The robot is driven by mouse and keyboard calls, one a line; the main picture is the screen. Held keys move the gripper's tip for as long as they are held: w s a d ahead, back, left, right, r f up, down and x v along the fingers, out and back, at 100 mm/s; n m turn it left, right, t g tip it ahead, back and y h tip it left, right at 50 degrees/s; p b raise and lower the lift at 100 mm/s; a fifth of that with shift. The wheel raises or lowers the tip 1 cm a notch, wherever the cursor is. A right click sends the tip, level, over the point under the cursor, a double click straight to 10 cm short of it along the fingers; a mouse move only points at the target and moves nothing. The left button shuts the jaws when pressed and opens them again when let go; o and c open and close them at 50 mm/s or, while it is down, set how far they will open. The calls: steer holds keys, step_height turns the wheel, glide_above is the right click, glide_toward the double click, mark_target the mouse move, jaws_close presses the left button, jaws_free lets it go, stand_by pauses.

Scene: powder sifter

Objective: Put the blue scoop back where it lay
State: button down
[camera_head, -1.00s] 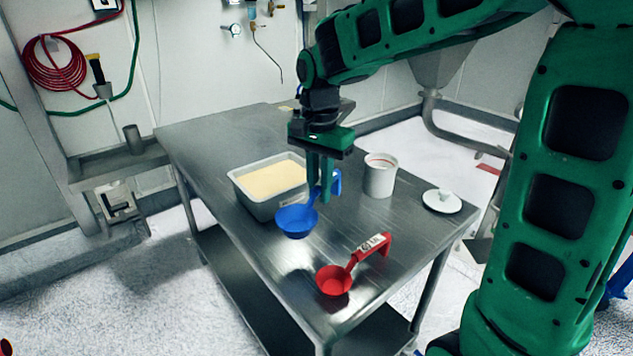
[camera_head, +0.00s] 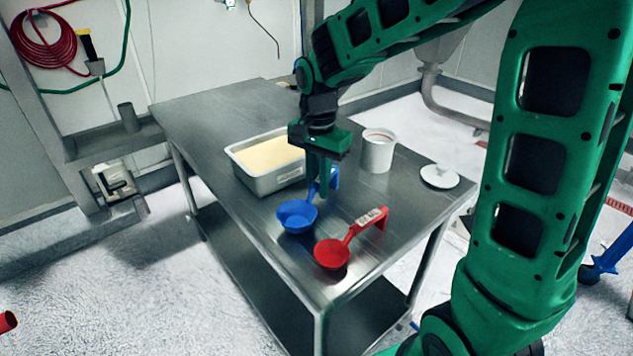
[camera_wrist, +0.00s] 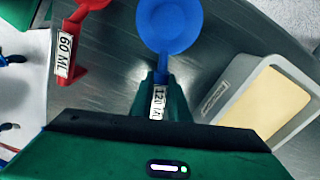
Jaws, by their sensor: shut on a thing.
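The blue scoop (camera_head: 297,216) is at the front part of the steel table, between the tray and the red scoop. My gripper (camera_head: 321,185) points down and is shut on the blue scoop's handle. In the wrist view the blue bowl (camera_wrist: 169,24) lies beyond my fingers (camera_wrist: 159,100), and a label reading about 120 ML shows between them. The bowl is level and at or close to the table top; I cannot tell whether it touches.
A red scoop (camera_head: 332,253), labelled 60 ML in the wrist view (camera_wrist: 75,42), lies close beside the blue one. A grey tray of pale powder (camera_head: 262,185) is behind left. A white canister (camera_head: 377,153) and a white lid (camera_head: 439,177) stand to the right on the steel table (camera_head: 205,122).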

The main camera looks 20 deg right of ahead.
steer(key=shift+f, duration=0.6)
stand_by(0.3)
steer(key=c, duration=1.6)
jaws_free()
step_height(320, 180, up, 11)
steer(key=shift+w+f, duration=0.1)
steer(key=shift+f, duration=0.05)
steer(key=s+d+f+n, duration=0.1)
steer(key=s+d+f, duration=0.1)
steer(key=s+d, duration=0.4)
steer(key=s+d+f+n, duration=0.2)
steer(key=s+d, duration=0.4)
steer(key=s, duration=0.5)
steer(key=s+d+f+n, duration=0.1)
steer(key=s+d+f, duration=0.2)
steer(key=s+d, duration=0.3)
steer(key=shift+s+f+n, duration=0.2)
steer(key=shift+s+n, duration=0.1)
steer(key=shift+s, duration=1.3)
